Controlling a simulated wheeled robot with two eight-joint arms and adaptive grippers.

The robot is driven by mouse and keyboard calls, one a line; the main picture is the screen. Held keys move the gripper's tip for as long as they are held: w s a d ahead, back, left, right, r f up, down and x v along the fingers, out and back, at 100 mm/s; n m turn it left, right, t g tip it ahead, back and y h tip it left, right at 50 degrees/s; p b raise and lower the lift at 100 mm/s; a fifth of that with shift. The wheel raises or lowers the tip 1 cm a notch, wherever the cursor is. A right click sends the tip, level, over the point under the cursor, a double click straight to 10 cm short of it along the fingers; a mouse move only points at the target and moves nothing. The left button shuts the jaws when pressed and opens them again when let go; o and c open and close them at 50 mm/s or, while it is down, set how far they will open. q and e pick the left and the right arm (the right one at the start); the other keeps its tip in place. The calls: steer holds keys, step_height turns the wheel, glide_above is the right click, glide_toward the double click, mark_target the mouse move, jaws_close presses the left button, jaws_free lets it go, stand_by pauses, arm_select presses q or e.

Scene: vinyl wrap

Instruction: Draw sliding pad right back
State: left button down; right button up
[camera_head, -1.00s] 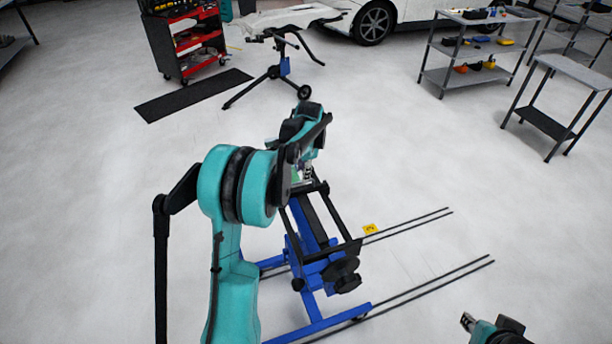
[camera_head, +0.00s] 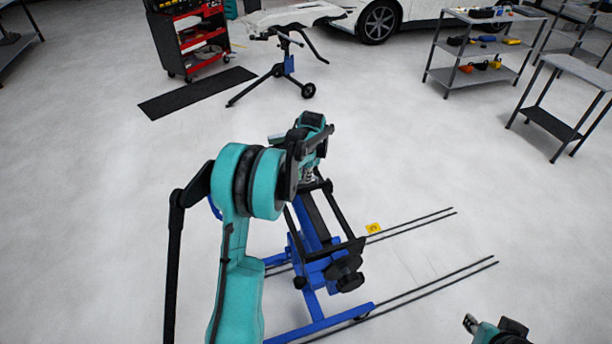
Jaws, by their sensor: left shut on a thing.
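A blue stand (camera_head: 318,306) with a black upper frame (camera_head: 349,224) is in the lower middle of the head view, by two pairs of dark floor rails (camera_head: 440,283). A long dark pad-like piece (camera_head: 318,219) lies inside the frame; I cannot tell whether this is the sliding pad. My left gripper (camera_head: 309,178) is shut at the far end of the frame, and my teal wrist hides most of the contact. My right gripper (camera_head: 469,323) is at the bottom right edge, apart from the stand; its jaw opening is unclear.
A yellow marker (camera_head: 374,228) is on the floor beside the far rails. A red tool cart (camera_head: 193,45), a black mat (camera_head: 198,93), a tripod stand (camera_head: 283,75), a shelf rack (camera_head: 478,50) and a side table (camera_head: 561,105) stand farther back. The floor between is clear.

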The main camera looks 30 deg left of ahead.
arm_select(q)
steer(key=shift+s+d, duration=0.1)
steer(key=shift+d, duration=0.05)
steer(key=s+d, duration=1.6)
steer(key=d, duration=0.3)
steer(key=shift+s, duration=0.15)
steer(key=c, duration=1.6)
jaws_free()
steer(key=shift+d, duration=0.1)
steer(key=shift+r, duration=0.1)
step_height(320, 180, up, 12)
steer(key=s+d, duration=0.1)
steer(key=shift+s+d, duration=0.3)
steer(key=shift+d, duration=0.05)
